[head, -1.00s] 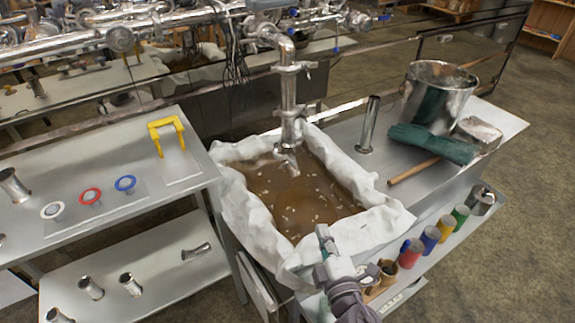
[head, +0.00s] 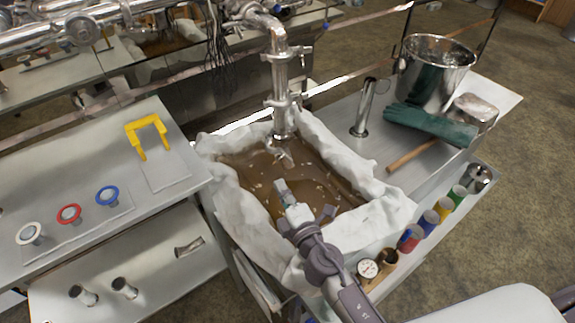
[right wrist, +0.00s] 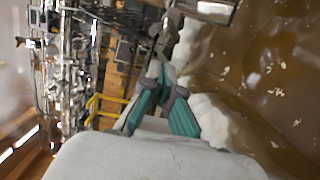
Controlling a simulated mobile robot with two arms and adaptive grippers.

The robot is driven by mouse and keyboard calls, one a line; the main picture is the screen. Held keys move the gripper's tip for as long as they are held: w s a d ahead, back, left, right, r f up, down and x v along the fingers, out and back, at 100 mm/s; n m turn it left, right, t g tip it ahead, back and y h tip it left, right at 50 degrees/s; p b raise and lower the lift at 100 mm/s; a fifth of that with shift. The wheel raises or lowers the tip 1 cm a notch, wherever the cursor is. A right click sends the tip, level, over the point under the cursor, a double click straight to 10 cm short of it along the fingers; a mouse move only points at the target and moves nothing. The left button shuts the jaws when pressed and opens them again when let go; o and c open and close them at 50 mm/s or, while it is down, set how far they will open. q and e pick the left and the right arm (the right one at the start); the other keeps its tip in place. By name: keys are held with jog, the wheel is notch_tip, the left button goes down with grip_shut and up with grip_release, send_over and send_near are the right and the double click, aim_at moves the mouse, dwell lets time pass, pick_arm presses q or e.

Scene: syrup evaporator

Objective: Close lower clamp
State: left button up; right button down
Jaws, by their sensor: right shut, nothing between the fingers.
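A vertical steel pipe (head: 281,82) comes down over the cloth-lined basin (head: 226,192). An upper clamp (head: 279,57) sits below its elbow, and a lower clamp (head: 279,102) sits further down, above the outlet end (head: 284,136). I cannot tell from here whether the lower clamp is open or shut. My right gripper (head: 281,187) is shut and empty over the brown liquid, in front of and below the lower clamp, apart from it. In the right wrist view its teal fingers (right wrist: 161,78) converge beside the white cloth. My left gripper is not in view.
Coloured cups and a gauge (head: 368,268) line the basin's right. A yellow bracket (head: 147,132) and coloured rings lie on the left table.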

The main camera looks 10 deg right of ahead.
aim_at(279, 160)
jog(key=w, duration=0.2)
jog(key=w+d, duration=0.2)
jog(key=w, duration=0.1)
jog(key=shift+w+d, duration=0.1)
jog(key=shift+w, duration=0.2)
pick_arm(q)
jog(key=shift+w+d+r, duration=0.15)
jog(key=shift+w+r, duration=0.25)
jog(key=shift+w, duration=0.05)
pick_arm(e)
jog(key=shift+w+d, duration=0.2)
jog(key=shift+d, duration=0.2)
jog(key=shift+d, duration=0.15)
